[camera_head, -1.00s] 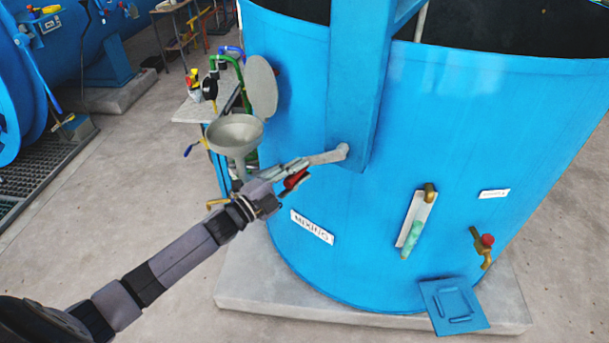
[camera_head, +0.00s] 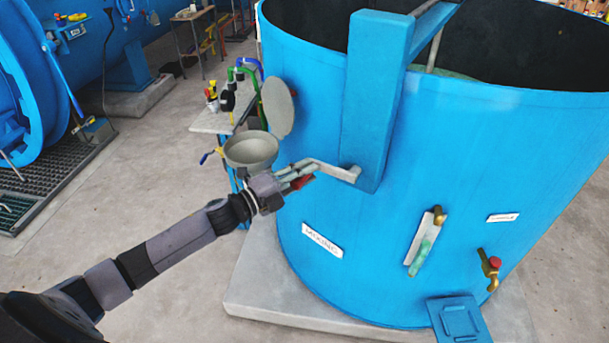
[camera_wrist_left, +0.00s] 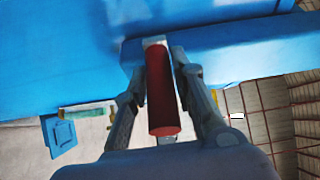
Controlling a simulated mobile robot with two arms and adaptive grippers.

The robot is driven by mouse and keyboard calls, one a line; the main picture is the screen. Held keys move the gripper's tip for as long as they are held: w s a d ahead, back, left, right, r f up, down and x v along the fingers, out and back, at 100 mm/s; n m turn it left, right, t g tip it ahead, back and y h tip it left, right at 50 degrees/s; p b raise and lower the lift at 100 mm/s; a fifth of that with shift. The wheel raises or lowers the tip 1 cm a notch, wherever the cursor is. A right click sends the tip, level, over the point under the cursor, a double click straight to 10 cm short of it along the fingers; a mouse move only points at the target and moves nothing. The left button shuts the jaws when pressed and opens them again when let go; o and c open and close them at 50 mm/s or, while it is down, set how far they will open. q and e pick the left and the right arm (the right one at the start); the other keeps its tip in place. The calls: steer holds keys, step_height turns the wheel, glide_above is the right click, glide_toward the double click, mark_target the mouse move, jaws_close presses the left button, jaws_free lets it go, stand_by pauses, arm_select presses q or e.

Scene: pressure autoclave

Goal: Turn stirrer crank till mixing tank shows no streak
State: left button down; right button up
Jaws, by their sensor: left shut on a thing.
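The blue mixing tank (camera_head: 310,200) stands on a concrete plinth, with a label reading MIXING (camera_head: 322,240) on its wall. The grey stirrer crank arm (camera_head: 335,172) runs left from the foot of a blue upright on the tank's side. My left gripper (camera_head: 300,178) is at the crank's outer end, shut on the red crank handle (camera_head: 303,183). In the left wrist view the red handle (camera_wrist_left: 162,95) lies between the two fingers. The sight glass (camera_head: 422,246) on the tank shows green in its lower part. A little greenish content shows inside the open top. My right gripper is not in view.
A grey funnel (camera_head: 251,150) and a round grey lid (camera_head: 278,107) are close beside my left gripper. A brass tap with a red knob (camera_head: 494,263) and a blue step plate (camera_head: 459,318) are at the lower right. Bare concrete floor lies at left.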

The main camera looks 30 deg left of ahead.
arm_select(q)
steer(key=shift+r, duration=0.35)
steer(key=c, duration=1.8)
jaws_free()
steer(key=shift+d, duration=0.1)
steer(key=o, duration=0.5)
steer(key=shift+f, duration=0.15)
steer(key=shift+c, duration=0.2)
steer(key=shift+f, duration=0.1)
steer(key=shift+s+a+f, duration=0.1)
steer(key=shift+s+a, duration=0.2)
steer(key=shift+s, duration=0.3)
steer(key=v, duration=1)
steer(key=shift+s+a, duration=0.2)
steer(key=shift+s, duration=0.1)
